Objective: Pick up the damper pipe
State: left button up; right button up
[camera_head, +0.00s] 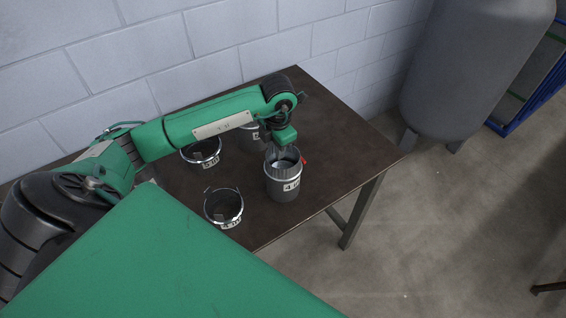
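The damper pipe is probably the grey cylinder (284,186) with a white label and a small red part beside its rim. It stands upright on the dark table (330,135), near its right front edge. My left arm reaches in from the left over the table. My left gripper (283,154) points down at the top opening of this cylinder. The fingers are small and partly hidden there, so I cannot tell whether they are open or hold the rim. My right gripper is not in view.
Other round duct pieces stand on the table: one (223,206) in front to the left, one (203,152) behind to the left, and one (252,138) behind, partly covered by my arm. A grey tank (470,70) stands right. A block wall (230,40) runs behind.

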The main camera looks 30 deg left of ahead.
pick_arm(q)
grip_shut()
dwell(1.4)
